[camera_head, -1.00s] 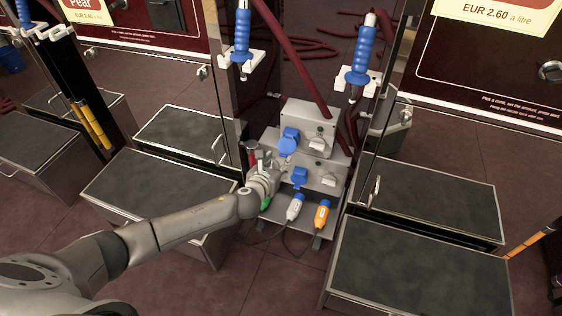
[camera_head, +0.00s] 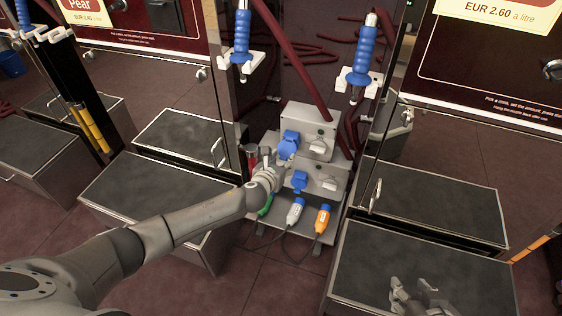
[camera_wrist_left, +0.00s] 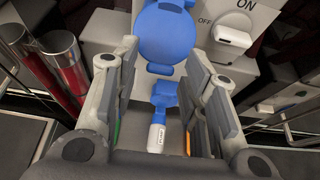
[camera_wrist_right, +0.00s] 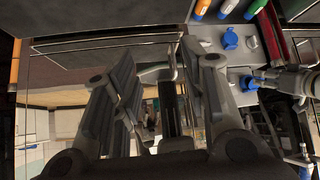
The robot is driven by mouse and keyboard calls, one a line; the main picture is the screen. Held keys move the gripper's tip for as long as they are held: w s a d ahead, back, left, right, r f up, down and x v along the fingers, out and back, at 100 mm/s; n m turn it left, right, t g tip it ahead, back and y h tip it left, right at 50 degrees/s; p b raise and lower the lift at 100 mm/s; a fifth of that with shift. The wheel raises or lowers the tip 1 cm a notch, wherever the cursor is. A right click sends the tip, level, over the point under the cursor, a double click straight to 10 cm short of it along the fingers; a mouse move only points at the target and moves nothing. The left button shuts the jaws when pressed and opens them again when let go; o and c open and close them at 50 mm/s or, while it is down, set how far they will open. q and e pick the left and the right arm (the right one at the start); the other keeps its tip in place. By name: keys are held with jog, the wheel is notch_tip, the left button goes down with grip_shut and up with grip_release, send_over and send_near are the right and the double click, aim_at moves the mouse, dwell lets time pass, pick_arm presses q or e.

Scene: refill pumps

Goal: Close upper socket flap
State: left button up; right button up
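The upper socket's blue flap (camera_head: 289,145) is on the left of the upper grey socket box (camera_head: 320,146). In the left wrist view the round blue flap (camera_wrist_left: 166,36) lies ahead, between and just beyond my fingertips; I cannot tell its exact angle. My left gripper (camera_head: 272,162) is open and empty, just below and left of the flap; no contact is visible. My right gripper (camera_head: 422,294) is open and empty over the right front step, and its parted fingers show in the right wrist view (camera_wrist_right: 158,60). A smaller blue lower socket flap (camera_head: 299,180) sits beneath.
White (camera_head: 295,211) and orange (camera_head: 322,218) plugs stand on the shelf below the sockets. A rotary switch (camera_wrist_left: 229,37) is right of the flap. Red cylinders (camera_wrist_left: 66,62) stand to the left. Blue-handled nozzles (camera_head: 242,38) hang above. Dark-topped steps (camera_head: 415,265) flank the socket stand.

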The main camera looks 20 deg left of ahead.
pick_arm(q)
grip_shut()
jog(key=shift+f, duration=0.1)
